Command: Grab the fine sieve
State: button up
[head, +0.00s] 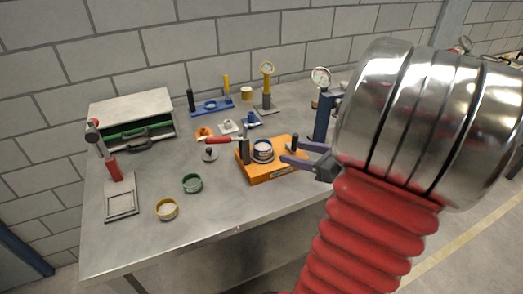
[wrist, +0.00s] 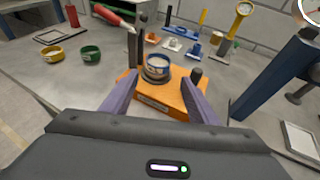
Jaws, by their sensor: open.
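My gripper (head: 291,152) is open, its two purple fingers pointing at the orange base from the right. In the wrist view the fingers (wrist: 160,80) spread to either side of a blue-rimmed ring sieve (wrist: 157,66), with nothing between them that I can see held. That blue sieve (head: 263,149) sits on the orange base (head: 268,174). A green ring sieve (head: 192,184) and a yellow ring sieve (head: 167,209) lie on the table to the left; they also show in the wrist view, green (wrist: 91,54) and yellow (wrist: 53,55). I cannot read which one is fine.
Black posts stand on the orange base on both sides of the blue sieve. A red-handled tool (head: 220,140) reaches over near the left post. A dark blue column (head: 323,118) with a gauge stands close on the right. The front left tabletop is mostly clear.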

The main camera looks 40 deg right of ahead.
send_near(257, 145)
jog(key=shift+w+d, duration=0.1)
jog(key=shift+d, duration=0.1)
jog(key=shift+w, duration=0.1)
dwell(0.4)
jog(key=shift+x, duration=2.5)
jog(key=shift+a, duration=0.2)
jog(key=shift+c, duration=0.6)
jog(key=c, duration=0.7)
